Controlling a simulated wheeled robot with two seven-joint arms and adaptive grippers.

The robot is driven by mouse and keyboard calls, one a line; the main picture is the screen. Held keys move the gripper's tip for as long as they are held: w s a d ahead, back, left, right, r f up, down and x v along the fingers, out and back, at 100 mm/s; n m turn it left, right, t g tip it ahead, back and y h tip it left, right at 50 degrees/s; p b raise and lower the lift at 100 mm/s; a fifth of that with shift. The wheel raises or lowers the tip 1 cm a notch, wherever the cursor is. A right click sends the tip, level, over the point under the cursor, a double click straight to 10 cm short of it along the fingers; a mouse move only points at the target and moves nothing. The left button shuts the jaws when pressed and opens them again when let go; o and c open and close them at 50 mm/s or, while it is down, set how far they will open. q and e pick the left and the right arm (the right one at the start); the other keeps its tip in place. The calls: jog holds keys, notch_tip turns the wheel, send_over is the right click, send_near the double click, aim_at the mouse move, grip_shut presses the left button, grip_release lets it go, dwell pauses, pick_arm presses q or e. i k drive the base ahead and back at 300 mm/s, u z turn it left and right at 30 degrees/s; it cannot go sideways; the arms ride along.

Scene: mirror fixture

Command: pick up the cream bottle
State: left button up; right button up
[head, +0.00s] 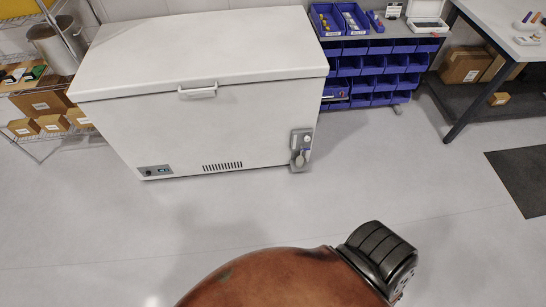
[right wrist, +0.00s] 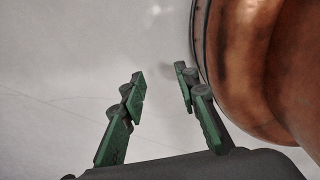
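No cream bottle can be made out in either view. My right gripper (right wrist: 160,84) shows in the right wrist view with its two green fingers apart and nothing between them. Bare grey floor lies beyond the fingertips. No gripper shows in the head view, and my left gripper is in neither view.
A white chest freezer (head: 200,60) stands shut ahead, its lid top bare. To its right is a rack of blue bins (head: 372,65). A grey table (head: 490,18) stands far right, a wire shelf with boxes (head: 40,105) far left. The floor (head: 440,195) between is clear.

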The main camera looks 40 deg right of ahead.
aim_at(299, 162)
jog(key=u, duration=0.15)
jog(key=i, duration=0.8)
jog(key=z, duration=0.75)
jog(key=i, duration=0.55)
jog(key=z, duration=0.65)
